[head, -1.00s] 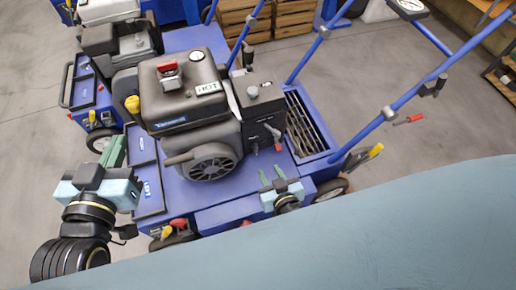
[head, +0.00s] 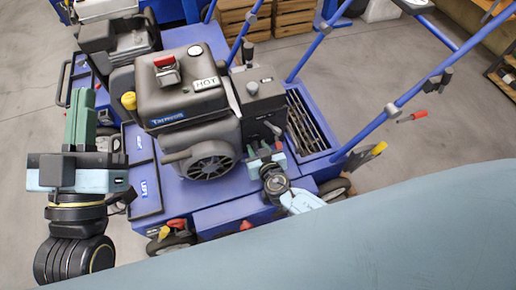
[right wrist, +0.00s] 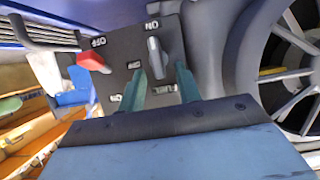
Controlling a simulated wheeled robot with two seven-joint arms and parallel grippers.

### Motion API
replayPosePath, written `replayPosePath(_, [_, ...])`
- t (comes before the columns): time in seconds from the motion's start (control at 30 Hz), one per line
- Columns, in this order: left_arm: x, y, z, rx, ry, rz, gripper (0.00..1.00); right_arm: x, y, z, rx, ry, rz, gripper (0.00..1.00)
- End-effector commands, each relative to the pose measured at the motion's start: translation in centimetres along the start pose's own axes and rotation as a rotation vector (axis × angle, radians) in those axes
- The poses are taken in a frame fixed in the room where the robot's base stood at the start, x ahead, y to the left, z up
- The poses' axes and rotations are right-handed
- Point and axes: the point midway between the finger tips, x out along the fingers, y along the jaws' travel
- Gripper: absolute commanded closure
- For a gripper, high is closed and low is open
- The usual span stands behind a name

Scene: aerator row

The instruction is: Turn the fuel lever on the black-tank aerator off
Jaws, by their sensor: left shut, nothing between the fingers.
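The black-tank aerator (head: 190,85) stands mid-view on its blue deck in the head view. Its dark control panel (head: 262,101) faces my right gripper (head: 265,150). In the right wrist view the grey fuel lever (right wrist: 155,57) on the panel lies in line with an ON label, with an OFF label to its left; lettering appears upside down. My right gripper (right wrist: 162,77) is open, its green fingers apart with the lever between or just beyond the tips; contact cannot be told. My left gripper (head: 80,118) is shut and empty, pointing up at the deck's left.
A red lever (right wrist: 90,61) with its own OFF and ON labels sits left of the fuel lever. A slotted wheel-like cover (right wrist: 300,50) is close on the right. Another aerator (head: 108,30) stands behind.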

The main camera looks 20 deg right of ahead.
Motion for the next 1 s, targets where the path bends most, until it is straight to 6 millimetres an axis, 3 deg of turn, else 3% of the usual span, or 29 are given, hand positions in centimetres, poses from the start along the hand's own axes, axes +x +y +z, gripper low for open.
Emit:
replayPosePath(0.13, [0.0, 0.0, 0.0, 0.0, 0.0, 0.0, 1.0, 0.0, 0.0, 0.0, 0.0, 0.0, 0.0, 0.66])
replayPosePath(0.4, [0.0, 0.0, 0.0, 0.0, -0.001, 0.0, 1.0, 0.0, 0.0, 0.0, 0.001, 0.0, 0.0, 1.0])
replayPosePath(0.77, [-0.1, 0.0, -0.1, 0.0, 0.019, 0.0, 1.0, 0.0, -0.1, 0.0, -0.026, 0.001, 0.012, 1.0])
replayPosePath(1.0, [-0.5, 0.0, -1.3, 0.001, 0.171, 0.003, 1.0, 0.1, -0.5, 0.2, -0.141, 0.001, 0.06, 1.0])
